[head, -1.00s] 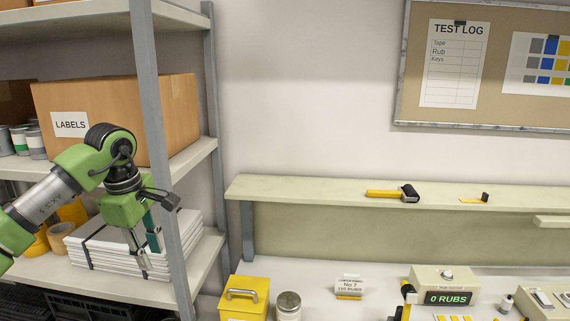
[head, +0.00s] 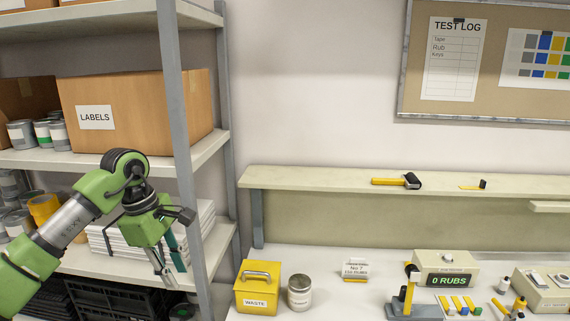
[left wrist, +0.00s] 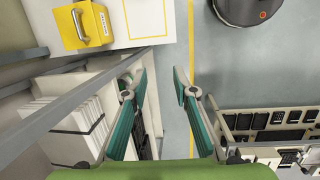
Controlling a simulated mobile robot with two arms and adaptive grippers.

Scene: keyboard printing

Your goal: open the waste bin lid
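The waste bin (head: 256,301) is a yellow box labelled WASTE at the left front of the white worktop. Its lid (head: 248,268) is shut and carries a grey bar handle. In the left wrist view the lid handle (left wrist: 79,26) shows at the upper left. My left gripper (head: 168,273) hangs to the left of the bin, in front of the shelf unit, apart from the bin. In the left wrist view the left gripper (left wrist: 160,82) has its fingers spread with nothing between them. My right gripper is in neither view.
A metal can (head: 299,297) stands close to the right of the bin. A shelf post (head: 178,110) rises beside my left arm, with stacked white sheets (head: 116,240) behind it. A small card (head: 355,269) and a rub counter (head: 447,265) stand further right.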

